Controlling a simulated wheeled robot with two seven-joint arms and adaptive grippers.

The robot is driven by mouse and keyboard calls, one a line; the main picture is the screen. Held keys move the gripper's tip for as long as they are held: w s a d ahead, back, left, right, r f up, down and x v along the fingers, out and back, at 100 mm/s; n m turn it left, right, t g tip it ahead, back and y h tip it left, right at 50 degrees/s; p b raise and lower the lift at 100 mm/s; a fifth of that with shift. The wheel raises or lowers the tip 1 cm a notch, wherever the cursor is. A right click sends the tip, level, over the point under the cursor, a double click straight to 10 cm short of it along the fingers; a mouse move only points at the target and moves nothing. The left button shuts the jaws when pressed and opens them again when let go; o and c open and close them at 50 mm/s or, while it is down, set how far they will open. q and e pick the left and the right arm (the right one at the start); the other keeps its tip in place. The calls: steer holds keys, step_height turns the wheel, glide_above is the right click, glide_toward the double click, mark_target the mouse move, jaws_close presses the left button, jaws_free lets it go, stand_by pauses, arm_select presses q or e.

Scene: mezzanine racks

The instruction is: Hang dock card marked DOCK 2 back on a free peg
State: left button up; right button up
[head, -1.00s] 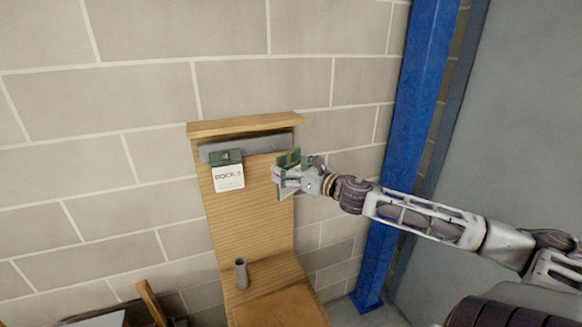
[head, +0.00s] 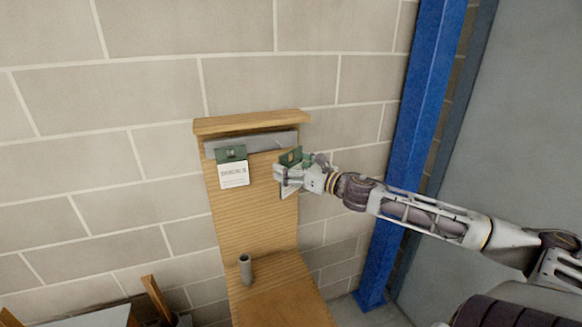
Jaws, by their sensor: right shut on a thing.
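A wooden board (head: 238,215) with a grey metal strip (head: 268,142) near its top stands against the wall. A white and green card (head: 233,172) hangs at the left of the strip; its print is blurred now, and a second ago it looked like DOCK 3. My right gripper (head: 285,178) is shut on another green and white card (head: 291,157) in front of the board's right side, just below the strip. The gripper hides most of this card, and its marking cannot be read. I cannot tell whether it touches a peg. My left gripper is out of view.
A grey cylinder (head: 245,268) stands on the wooden ledge below the board. A blue post (head: 408,150) rises at the right behind my right arm. Wooden and pale items (head: 155,298) lie at the lower left. The wall left of the board is clear.

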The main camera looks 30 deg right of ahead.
steer(key=shift+w, duration=0.15)
steer(key=shift+w+d+b, duration=0.2)
steer(key=shift+w+b, duration=0.2)
steer(key=shift+w, duration=0.2)
steer(key=shift+w+d+b, duration=0.15)
steer(key=shift+w+b, duration=0.2)
steer(key=shift+w, duration=0.2)
steer(key=shift+w+d+b, duration=0.15)
steer(key=shift+w+b, duration=0.5)
steer(key=shift+b, duration=0.85)
steer(key=shift+w+d+b, duration=0.15)
steer(key=shift+w+b, duration=0.45)
steer(key=shift+b, duration=0.85)
steer(key=shift+p, duration=0.35)
